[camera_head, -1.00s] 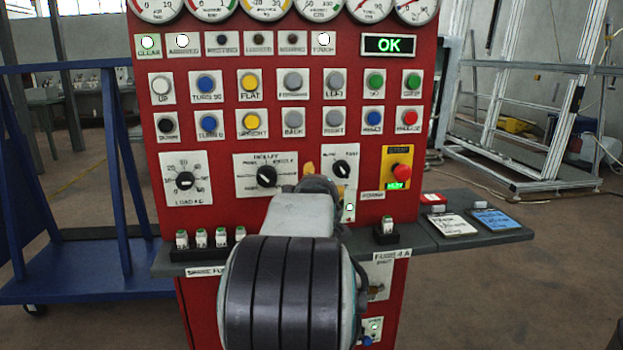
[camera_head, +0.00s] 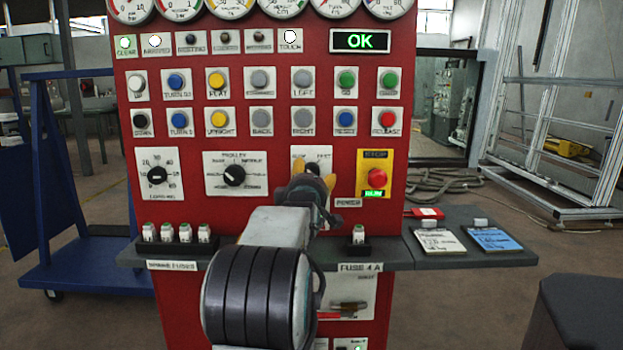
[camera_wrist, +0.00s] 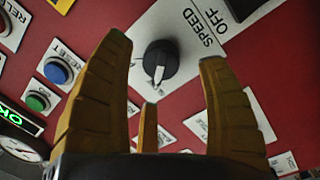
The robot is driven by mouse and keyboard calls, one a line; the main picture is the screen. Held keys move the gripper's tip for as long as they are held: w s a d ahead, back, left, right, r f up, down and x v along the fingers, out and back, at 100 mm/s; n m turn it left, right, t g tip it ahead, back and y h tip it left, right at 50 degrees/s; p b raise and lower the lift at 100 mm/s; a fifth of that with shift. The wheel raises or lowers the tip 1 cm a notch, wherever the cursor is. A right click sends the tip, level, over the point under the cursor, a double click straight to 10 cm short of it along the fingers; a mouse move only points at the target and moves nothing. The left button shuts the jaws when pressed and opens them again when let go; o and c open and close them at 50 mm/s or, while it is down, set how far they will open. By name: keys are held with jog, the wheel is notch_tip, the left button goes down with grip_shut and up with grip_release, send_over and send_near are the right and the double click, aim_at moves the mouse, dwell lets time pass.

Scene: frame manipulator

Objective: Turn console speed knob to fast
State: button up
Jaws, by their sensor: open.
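The black speed knob (camera_head: 313,168) sits on a white plate on the red console, with SLOW and FAST printed above it in the head view. My gripper (camera_head: 314,178) is in front of it, with yellow fingers on its left and right. In the wrist view the knob (camera_wrist: 160,62) shows whole, with a white pointer mark aimed toward the bottom of the picture. There my gripper (camera_wrist: 164,50) is open, its fingers on either side of the knob with gaps to both. Part of the knob is hidden by the gripper in the head view.
The trolley selector (camera_head: 232,175) and load knob (camera_head: 157,175) lie left of the speed knob. A red stop button (camera_head: 376,177) on a yellow plate is close on the right. A grey shelf (camera_head: 400,255) with fuses juts out below.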

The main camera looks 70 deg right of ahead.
jog(key=shift+x, duration=2.3)
jog(key=shift+o, duration=0.2)
jog(key=shift+f, duration=0.15)
jog(key=c, duration=1.2)
